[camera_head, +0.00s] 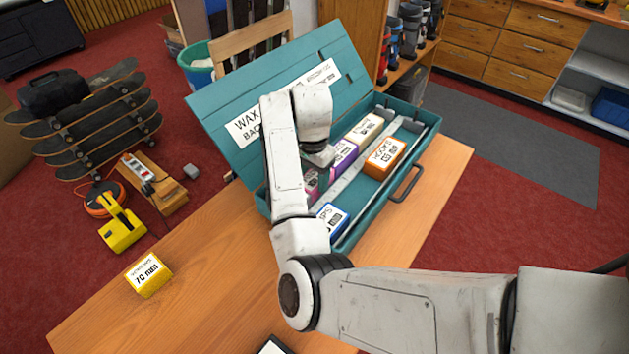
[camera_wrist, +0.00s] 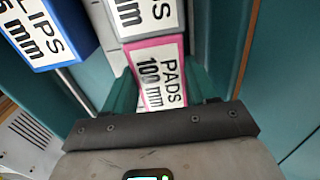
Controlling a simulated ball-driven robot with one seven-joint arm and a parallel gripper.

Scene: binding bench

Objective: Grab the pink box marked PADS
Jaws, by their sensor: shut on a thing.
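The pink box marked PADS 100 mm (camera_wrist: 160,75) is between the two green fingers of my gripper (camera_wrist: 165,88) in the wrist view. The fingers are shut on its sides. In the head view, a slice of the pink box (camera_head: 311,189) shows beside my arm inside the open teal toolbox (camera_head: 417,143); the arm hides the rest and the fingers. I cannot tell whether the box still rests on the toolbox floor.
A grey-edged box (camera_wrist: 147,17) adjoins the pink one. A blue box (camera_head: 330,218), purple box (camera_head: 344,156), cream box (camera_head: 364,129) and orange box (camera_head: 384,158) share the toolbox. A yellow box (camera_head: 148,275) stands on the wooden bench (camera_head: 215,280), with clear room around it.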

